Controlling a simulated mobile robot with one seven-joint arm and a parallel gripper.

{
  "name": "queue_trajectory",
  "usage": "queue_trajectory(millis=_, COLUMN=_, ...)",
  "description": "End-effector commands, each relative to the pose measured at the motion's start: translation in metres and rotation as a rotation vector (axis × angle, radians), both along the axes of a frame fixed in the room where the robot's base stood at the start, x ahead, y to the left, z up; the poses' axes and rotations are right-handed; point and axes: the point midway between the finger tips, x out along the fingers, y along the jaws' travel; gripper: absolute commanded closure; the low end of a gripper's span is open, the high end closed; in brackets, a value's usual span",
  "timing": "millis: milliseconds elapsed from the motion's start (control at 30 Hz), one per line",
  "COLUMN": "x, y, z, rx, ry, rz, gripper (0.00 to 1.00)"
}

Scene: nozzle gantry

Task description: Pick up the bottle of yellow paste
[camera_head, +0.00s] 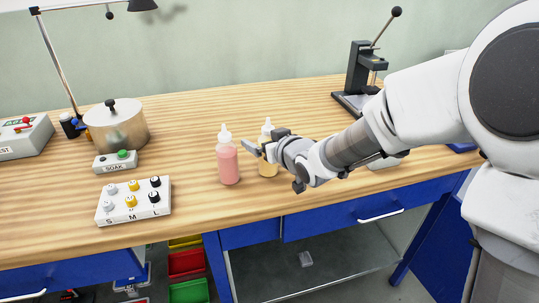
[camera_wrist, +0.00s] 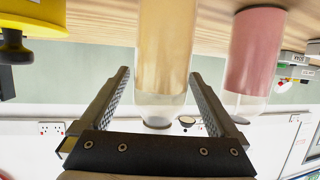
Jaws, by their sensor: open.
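The bottle of yellow paste (camera_head: 268,170) stands upright on the wooden bench, partly hidden behind my gripper (camera_head: 257,150) in the head view. In the wrist view the scene is upside down, and the yellow bottle (camera_wrist: 165,50) lies between the two fingers of my gripper (camera_wrist: 160,75). The fingers are open, one on each side of the bottle, with gaps showing. A bottle of pink paste (camera_head: 228,162) stands just left of it in the head view; it also shows beyond the right finger in the wrist view (camera_wrist: 255,48).
A nozzle block (camera_head: 134,201) marked S, M, L sits at the front left. Behind it are a SOAK button box (camera_head: 115,162) and a metal pot (camera_head: 117,127). A dark press (camera_head: 360,80) stands at the back right. The bench behind the bottles is clear.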

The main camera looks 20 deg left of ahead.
Motion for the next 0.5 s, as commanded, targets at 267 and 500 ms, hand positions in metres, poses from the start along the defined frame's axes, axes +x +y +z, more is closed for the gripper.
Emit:
queue_trajectory(millis=267, x=0.0054, y=0.0043, z=-0.0022, rx=0.000, ry=0.000, rz=-0.001, gripper=0.04)
queue_trajectory(millis=500, x=0.0052, y=0.0041, z=-0.0020, rx=0.000, ry=0.000, rz=-0.001, gripper=0.38)
